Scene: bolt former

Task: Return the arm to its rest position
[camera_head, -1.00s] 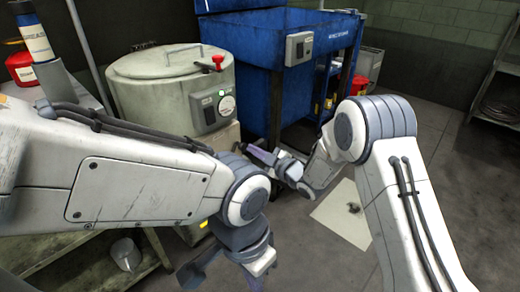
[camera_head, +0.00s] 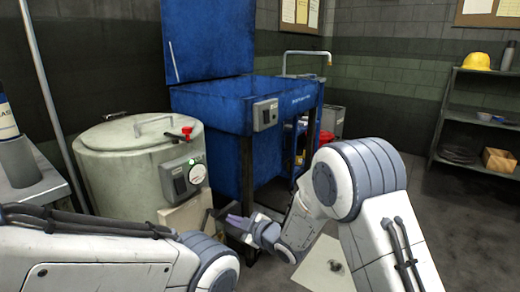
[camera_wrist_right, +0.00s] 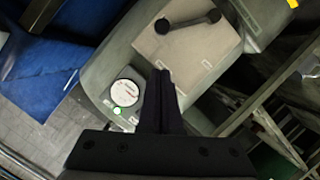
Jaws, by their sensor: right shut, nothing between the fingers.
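My right arm comes in from the right in the head view, and its gripper (camera_head: 238,222) points left, in front of the drum-shaped machine (camera_head: 120,165) and the blue parts washer (camera_head: 235,105). In the right wrist view the two dark fingers (camera_wrist_right: 160,85) are together with nothing between them. My left arm lies along the bottom left of the head view. Its gripper is below the picture edge and hidden.
The machine's control box with gauge and green light (camera_head: 184,179) is near my right gripper; the gauge (camera_wrist_right: 126,92) shows in the wrist view. A pale sheet (camera_head: 322,268) lies on the floor. A shelf (camera_head: 470,120) stands at right, with open floor before it.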

